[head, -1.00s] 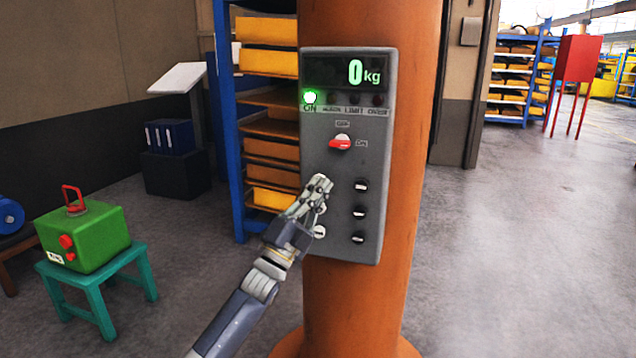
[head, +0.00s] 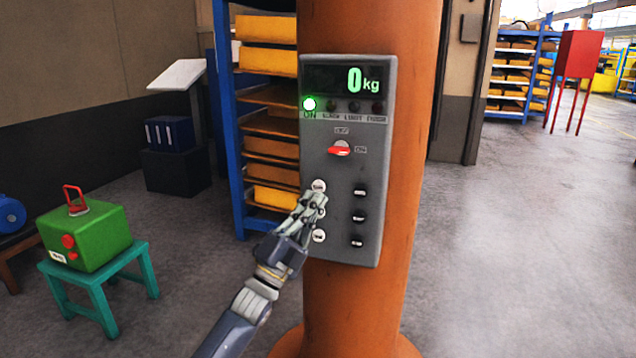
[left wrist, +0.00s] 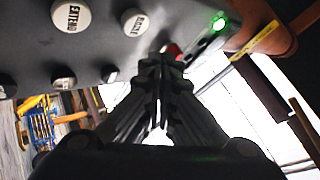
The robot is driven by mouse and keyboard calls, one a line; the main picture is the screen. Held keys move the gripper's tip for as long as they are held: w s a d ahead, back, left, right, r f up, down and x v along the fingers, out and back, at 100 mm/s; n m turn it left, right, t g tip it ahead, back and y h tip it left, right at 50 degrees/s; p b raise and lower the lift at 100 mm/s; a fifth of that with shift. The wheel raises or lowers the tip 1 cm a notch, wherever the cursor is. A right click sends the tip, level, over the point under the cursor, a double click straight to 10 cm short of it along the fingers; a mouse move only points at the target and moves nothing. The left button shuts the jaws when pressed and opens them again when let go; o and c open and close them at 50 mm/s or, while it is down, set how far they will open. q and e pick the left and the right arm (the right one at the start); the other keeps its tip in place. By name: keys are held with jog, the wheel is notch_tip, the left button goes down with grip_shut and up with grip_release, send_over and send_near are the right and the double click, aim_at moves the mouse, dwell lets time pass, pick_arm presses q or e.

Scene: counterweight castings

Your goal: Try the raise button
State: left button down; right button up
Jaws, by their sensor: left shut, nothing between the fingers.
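A grey control panel (head: 341,125) is fixed to an orange column. Its display reads 0 kg, its green ON lamp (head: 309,104) is lit, and its red switch knob (head: 339,151) points left. My left gripper (head: 319,197) is shut and empty in front of the panel's left button column. Its tips are just below the top white button (head: 319,186); contact cannot be told. The bottom white button (head: 319,236) is visible. The left wrist view shows an EXTEND button (left wrist: 70,15) and another white button (left wrist: 135,24) with lettering hard to read. My right gripper is not in view.
Small controls with dark marks (head: 358,217) run down the panel's right side. A blue rack (head: 229,130) with yellow castings stands behind the column. A green block (head: 85,236) sits on a teal stool (head: 100,281) at left. The floor at right is clear.

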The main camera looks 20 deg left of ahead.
pick_arm(q)
jog(key=shift+s+a+p, duration=0.1)
jog(key=shift+s+p, duration=0.35)
jog(key=shift+s, duration=0.75)
